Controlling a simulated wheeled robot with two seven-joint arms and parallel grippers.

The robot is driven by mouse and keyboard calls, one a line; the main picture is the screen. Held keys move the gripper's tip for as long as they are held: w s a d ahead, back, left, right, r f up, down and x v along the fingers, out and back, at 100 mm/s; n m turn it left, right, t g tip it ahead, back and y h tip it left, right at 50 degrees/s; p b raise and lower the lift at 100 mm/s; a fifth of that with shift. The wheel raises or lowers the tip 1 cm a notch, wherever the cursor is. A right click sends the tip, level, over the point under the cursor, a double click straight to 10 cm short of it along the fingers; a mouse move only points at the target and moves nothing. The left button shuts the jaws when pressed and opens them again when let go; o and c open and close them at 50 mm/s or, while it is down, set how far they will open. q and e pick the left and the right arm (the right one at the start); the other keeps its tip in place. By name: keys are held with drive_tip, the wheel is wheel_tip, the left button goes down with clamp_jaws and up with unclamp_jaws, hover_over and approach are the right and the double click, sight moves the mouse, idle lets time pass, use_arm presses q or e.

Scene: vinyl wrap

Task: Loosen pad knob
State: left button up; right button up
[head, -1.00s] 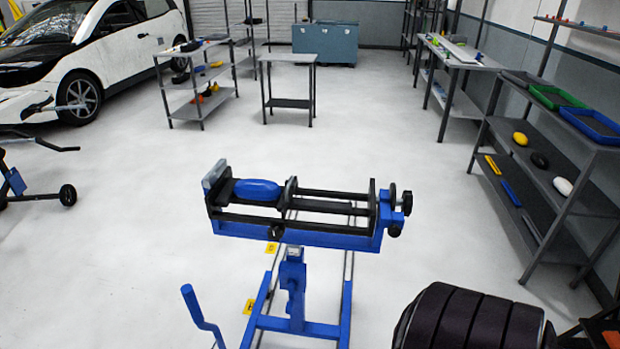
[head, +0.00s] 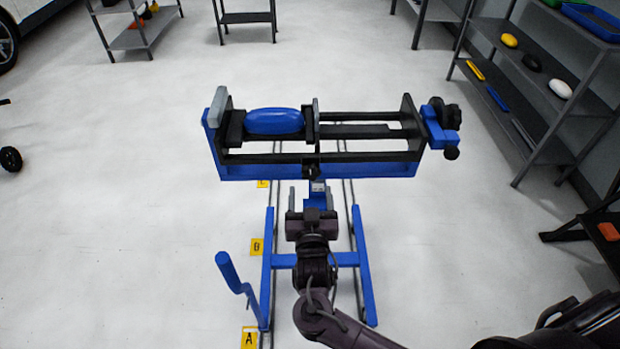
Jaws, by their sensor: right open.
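The vinyl wrap stand has a blue and black frame (head: 240,171) on rails. A blue oval pad (head: 275,121) lies near the frame's left end, beside an upright plate (head: 316,112). A small black knob (head: 312,173) sits on the frame's front, below that plate. My right gripper (head: 312,193) is open just below and in front of this knob, apart from it as far as I can see. Its grey fingers stand either side of the blue post top, and nothing shows held. The gripper body hides part of the post. My left gripper is out of view.
A black star knob (head: 452,117) and a round knob (head: 451,153) are at the frame's right end. A blue crank handle (head: 235,274) rises at front left. Yellow floor markers (head: 257,247) line the rails.

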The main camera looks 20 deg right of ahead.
sight(311, 176)
drive_tip(key=x, duration=0.5)
drive_tip(key=shift+d+p, duration=0.1)
drive_tip(key=shift+p, duration=0.2)
drive_tip(key=shift+w, duration=0.25)
drive_tip(key=shift+d, duration=0.1)
drive_tip(key=c, duration=1)
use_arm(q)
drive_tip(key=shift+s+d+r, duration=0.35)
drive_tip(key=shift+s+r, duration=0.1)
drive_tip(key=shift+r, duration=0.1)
